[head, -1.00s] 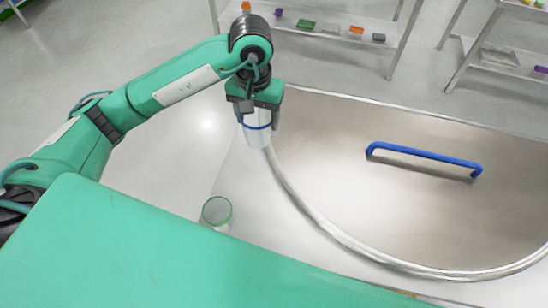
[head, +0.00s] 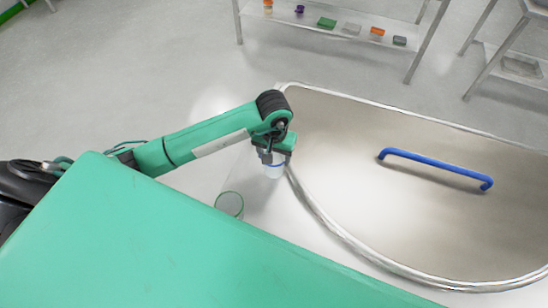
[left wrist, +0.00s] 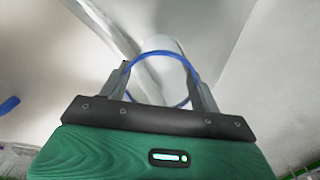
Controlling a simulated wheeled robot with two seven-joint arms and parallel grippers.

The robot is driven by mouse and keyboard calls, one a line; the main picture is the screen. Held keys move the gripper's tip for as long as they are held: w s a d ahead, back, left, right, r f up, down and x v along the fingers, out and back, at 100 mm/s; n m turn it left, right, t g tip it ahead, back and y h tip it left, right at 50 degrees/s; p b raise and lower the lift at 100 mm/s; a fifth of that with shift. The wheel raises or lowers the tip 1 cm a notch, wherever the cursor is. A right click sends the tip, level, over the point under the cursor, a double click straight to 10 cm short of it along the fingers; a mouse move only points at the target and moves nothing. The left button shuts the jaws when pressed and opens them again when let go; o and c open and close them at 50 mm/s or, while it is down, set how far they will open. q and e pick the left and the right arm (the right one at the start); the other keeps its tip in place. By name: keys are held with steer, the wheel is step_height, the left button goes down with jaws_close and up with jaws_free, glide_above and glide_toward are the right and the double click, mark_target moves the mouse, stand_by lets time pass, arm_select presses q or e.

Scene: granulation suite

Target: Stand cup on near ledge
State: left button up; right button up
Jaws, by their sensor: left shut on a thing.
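My left gripper (head: 270,158) is shut on a clear-white cup (head: 275,171) with a blue rim band. The cup hangs below the fingers beside the curved metal rim of the large lid, over the pale ledge (head: 262,195). In the left wrist view the cup (left wrist: 162,45) sits between the two fingers (left wrist: 160,85), its blue ring around the mouth end. I cannot tell whether the cup's base touches the ledge. My right gripper is not in view.
A second clear cup with a green rim (head: 229,204) stands on the ledge, left of and nearer than the held cup. A shelf (head: 345,22) with small items stands behind.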

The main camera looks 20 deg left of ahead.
arm_select(q)
steer(key=shift+f, duration=1.25)
steer(key=shift+f, duration=0.2)
steer(key=o, duration=1)
steer(key=shift+c, duration=0.2)
steer(key=shift+r, duration=0.15)
